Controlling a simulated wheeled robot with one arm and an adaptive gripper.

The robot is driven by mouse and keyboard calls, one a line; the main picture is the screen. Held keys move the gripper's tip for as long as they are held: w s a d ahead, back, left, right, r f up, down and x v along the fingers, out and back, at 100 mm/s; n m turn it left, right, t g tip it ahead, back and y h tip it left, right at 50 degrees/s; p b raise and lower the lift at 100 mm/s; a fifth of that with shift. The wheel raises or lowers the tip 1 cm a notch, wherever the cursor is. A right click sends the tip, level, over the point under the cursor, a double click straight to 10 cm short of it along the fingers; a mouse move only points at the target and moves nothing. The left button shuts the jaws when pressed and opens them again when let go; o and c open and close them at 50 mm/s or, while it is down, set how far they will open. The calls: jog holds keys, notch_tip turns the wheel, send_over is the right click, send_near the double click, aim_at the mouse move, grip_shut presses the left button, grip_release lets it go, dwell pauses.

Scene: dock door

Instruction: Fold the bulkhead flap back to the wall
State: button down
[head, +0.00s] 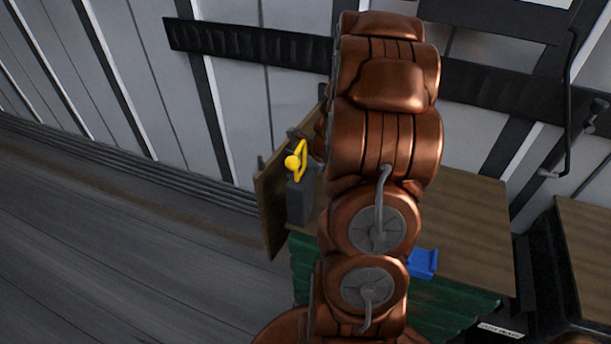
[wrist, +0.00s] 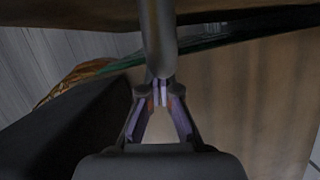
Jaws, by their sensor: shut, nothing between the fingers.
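A brown wooden panel (head: 271,208), which looks like the flap, stands roughly upright left of my arm in the head view. A dark grey block (head: 299,201) and a yellow knob with a yellow loop (head: 293,162) are beside its right face. My arm hides the panel's right side and my gripper in the head view. In the wrist view my gripper (wrist: 161,91) is shut, its fingertips together. A grey rod (wrist: 157,38) runs down to the fingertips; I cannot tell if it touches them. A brown wooden surface (wrist: 255,105) fills the right of that view.
A wooden top (head: 467,225) with a green corrugated front (head: 455,315) lies behind and right of my arm. A blue object (head: 422,262) sits by its front edge. A black rail (head: 250,43) crosses the white wall. Bare floor (head: 130,240) is clear at left.

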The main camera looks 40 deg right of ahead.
jog(key=shift+r, duration=0.1)
jog(key=v, duration=1.2)
